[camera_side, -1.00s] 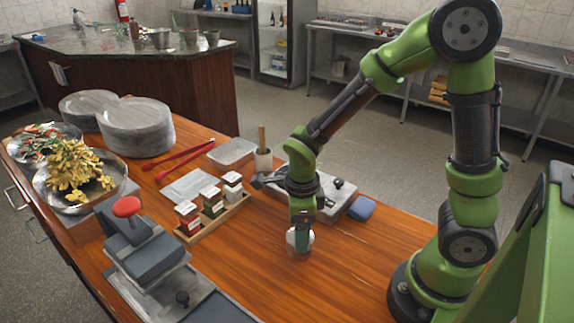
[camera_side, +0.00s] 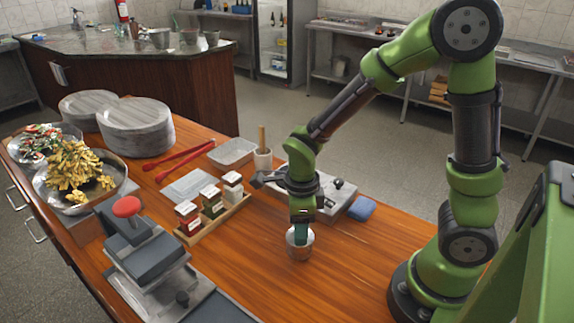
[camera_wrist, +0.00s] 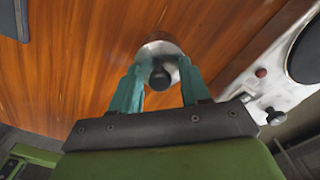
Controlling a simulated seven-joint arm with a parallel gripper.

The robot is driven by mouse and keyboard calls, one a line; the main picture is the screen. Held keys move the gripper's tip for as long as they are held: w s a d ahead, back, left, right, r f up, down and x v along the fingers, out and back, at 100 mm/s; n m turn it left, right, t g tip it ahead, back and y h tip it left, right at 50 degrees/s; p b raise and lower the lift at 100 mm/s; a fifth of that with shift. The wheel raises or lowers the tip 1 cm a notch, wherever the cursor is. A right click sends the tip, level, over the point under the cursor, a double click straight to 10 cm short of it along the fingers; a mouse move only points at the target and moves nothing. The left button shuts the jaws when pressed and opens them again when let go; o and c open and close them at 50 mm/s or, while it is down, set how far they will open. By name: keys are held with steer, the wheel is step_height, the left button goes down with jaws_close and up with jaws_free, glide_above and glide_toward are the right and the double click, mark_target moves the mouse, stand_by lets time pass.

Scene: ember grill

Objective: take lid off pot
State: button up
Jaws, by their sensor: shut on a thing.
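The small metal pot (camera_side: 299,253) stands on the wooden table, below my gripper (camera_side: 302,240). In the wrist view, the round silver lid (camera_wrist: 158,48) has a black knob (camera_wrist: 160,77) that shows between my two teal fingers. My gripper (camera_wrist: 160,72) is shut on the lid, with a fingertip at each side of it. In the side view the fingers cover much of the lid and the pot's top. I cannot tell whether a gap lies between lid and pot.
A wooden rack (camera_side: 213,226) with several spice jars stands left of the pot. A metal appliance (camera_side: 325,192) and a blue cloth (camera_side: 361,208) lie behind. Bare table surrounds the pot.

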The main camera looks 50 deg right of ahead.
step_height(320, 180, up, 9)
steer(key=shift+f, duration=0.2)
jaws_close()
steer(key=shift+a, duration=0.25)
steer(key=w+a+f+n, duration=0.1)
steer(key=w+a+f, duration=0.2)
steer(key=w+a, duration=0.6)
steer(key=f, duration=0.3)
steer(key=w+d+f, duration=0.1)
steer(key=f, duration=0.6)
steer(key=shift+w+d, duration=0.35)
